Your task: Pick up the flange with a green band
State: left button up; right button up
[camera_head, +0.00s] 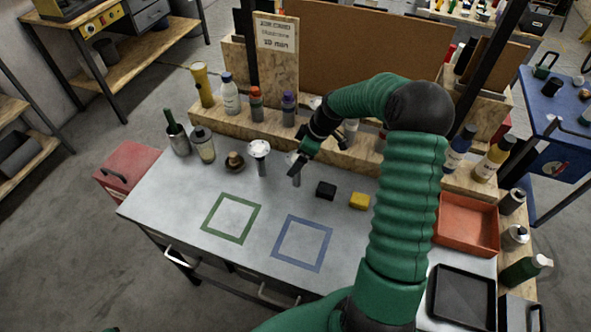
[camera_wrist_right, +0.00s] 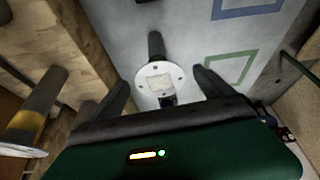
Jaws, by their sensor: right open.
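One flange (camera_head: 259,150) is left of my right gripper (camera_head: 296,166) in the head view. In the right wrist view, a white flange disc (camera_wrist_right: 160,80) with a dark stem lies between the spread fingers of my right gripper (camera_wrist_right: 162,88). The gripper is open and I see no contact. My left gripper is not in view.
A black block (camera_head: 326,190) and a yellow block (camera_head: 360,201) lie to the right. Green (camera_head: 250,219) and blue (camera_head: 325,249) square outlines mark clear table. Bottles stand along the back shelf. A red bin (camera_head: 467,243) and black tray (camera_head: 433,297) are at right.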

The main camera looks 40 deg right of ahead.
jog(key=shift+d+f, duration=0.1)
jog(key=shift+f, duration=0.35)
jog(key=p+x, duration=0.1)
jog(key=x, duration=0.3)
jog(key=shift+d+f, duration=0.1)
jog(key=shift+f, duration=0.3)
jog(key=shift+w+a+f, duration=0.25)
jog(key=shift+s+a+r, duration=0.1)
jog(key=shift+s, duration=0.1)
jog(key=c, duration=1.7)
jog(key=shift+r, duration=0.1)
